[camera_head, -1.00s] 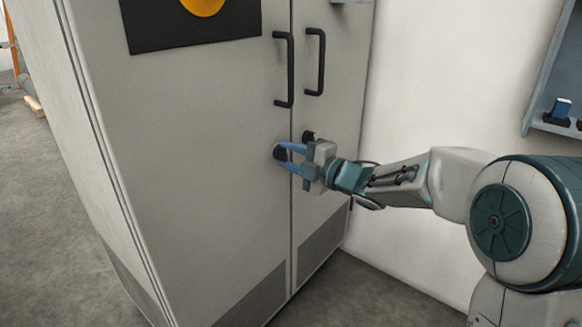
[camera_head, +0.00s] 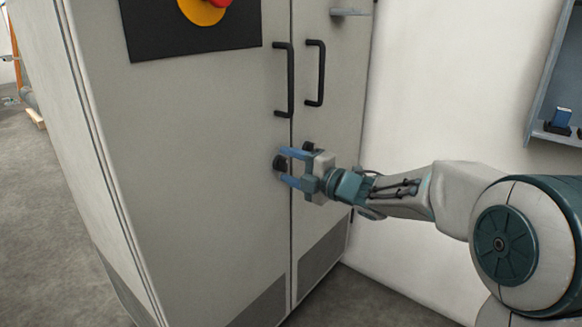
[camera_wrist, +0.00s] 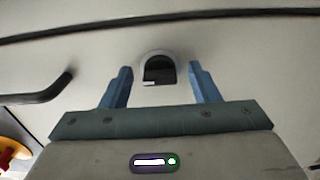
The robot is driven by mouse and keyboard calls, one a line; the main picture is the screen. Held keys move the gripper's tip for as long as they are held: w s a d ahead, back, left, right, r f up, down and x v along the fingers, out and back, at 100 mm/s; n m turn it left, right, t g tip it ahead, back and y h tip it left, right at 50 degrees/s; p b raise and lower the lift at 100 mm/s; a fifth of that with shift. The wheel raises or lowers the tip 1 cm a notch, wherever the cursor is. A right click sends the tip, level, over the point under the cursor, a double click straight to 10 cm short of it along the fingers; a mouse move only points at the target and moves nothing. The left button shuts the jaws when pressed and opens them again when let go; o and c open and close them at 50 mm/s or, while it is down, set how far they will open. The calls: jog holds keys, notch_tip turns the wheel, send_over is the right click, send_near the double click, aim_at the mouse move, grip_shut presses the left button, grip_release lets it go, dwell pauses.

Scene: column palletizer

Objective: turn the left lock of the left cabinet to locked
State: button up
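The left cabinet (camera_head: 205,130) is a tall pale grey two-door cabinet. Its left lock (camera_head: 280,163) is a small dark round knob on the left door, below the handle and near the door seam. My gripper (camera_head: 285,168) is open, one blue finger above the knob and one below. In the wrist view, the lock (camera_wrist: 158,70) sits between the spread fingers of my gripper (camera_wrist: 160,76), with a gap on either side. I cannot tell which way the knob is turned. The right lock (camera_head: 308,147) shows just behind the upper finger.
Two black handles stick out above the locks, the left one (camera_head: 290,82) and the right one (camera_head: 315,72). A black panel with a red and yellow knob (camera_head: 203,10) is at upper left. A grey wall box (camera_head: 560,95) hangs at right.

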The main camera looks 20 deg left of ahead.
jog(key=p+v, duration=0.4)
jog(key=v, duration=1)
jog(key=shift+a, duration=0.1)
